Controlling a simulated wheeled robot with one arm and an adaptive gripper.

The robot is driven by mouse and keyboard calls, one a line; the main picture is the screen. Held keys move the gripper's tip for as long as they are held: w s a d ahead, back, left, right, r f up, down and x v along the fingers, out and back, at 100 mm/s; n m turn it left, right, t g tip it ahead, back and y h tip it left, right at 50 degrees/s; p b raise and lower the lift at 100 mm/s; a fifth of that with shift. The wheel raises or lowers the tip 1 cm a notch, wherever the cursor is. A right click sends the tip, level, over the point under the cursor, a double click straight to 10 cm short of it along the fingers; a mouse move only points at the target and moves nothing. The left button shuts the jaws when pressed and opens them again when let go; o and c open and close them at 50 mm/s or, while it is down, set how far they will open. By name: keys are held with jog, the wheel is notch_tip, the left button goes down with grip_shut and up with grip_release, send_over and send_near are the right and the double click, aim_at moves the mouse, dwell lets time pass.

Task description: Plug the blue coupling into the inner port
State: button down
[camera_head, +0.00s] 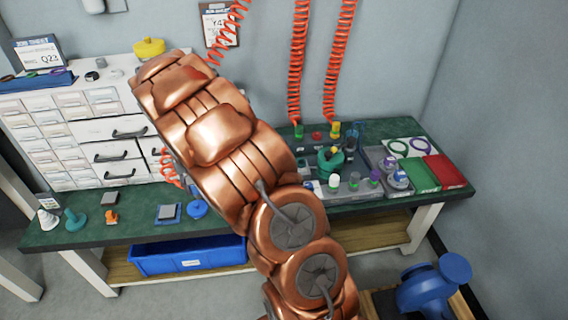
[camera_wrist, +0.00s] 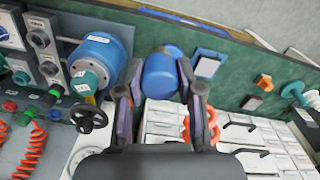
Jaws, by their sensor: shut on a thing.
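My gripper (camera_wrist: 158,88) shows in the wrist view, its two dark fingers on either side of a blue cylindrical piece, the blue coupling (camera_wrist: 160,78). It is shut on the coupling and holds it above the green bench. A red coiled hose (camera_wrist: 186,122) shows beside the right finger; its join to the coupling is hidden. In the head view my copper arm hides the gripper and coupling. Grey port blocks (camera_wrist: 45,42) stand at the left of the wrist view. I cannot tell which port is the inner one.
A blue cylinder with a teal flange (camera_wrist: 100,58) and a black handwheel (camera_wrist: 90,118) stand left of my gripper in the wrist view. White drawers (camera_head: 95,112) line the bench back. A red tray (camera_head: 444,168) lies at right. Red coiled hoses (camera_head: 299,60) hang from above.

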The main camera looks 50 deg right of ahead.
jog(key=s+d+f+m+p, duration=0.1)
jog(key=s+d+f+m, duration=0.2)
jog(key=d, duration=0.6)
jog(key=s+d+m, duration=0.3)
jog(key=d+m, duration=0.2)
jog(key=d, duration=0.4)
jog(key=s+d+f+m+p, duration=0.15)
jog(key=d+m, duration=0.25)
jog(key=d, duration=0.6)
jog(key=shift+s+a+f, duration=0.1)
jog(key=shift+s+f, duration=0.1)
jog(key=shift+f, duration=1.3)
jog(key=shift+s+a+f, duration=0.1)
jog(key=shift+s+f, duration=0.1)
jog(key=shift+f, duration=1.3)
jog(key=shift+a+b, duration=0.1)
jog(key=shift+b, duration=0.9)
jog(key=shift+f+b, duration=0.85)
jog(key=shift+f, duration=0.6)
jog(key=c, duration=0.7)
grip_release()
notch_tip(320, 180, up, 12)
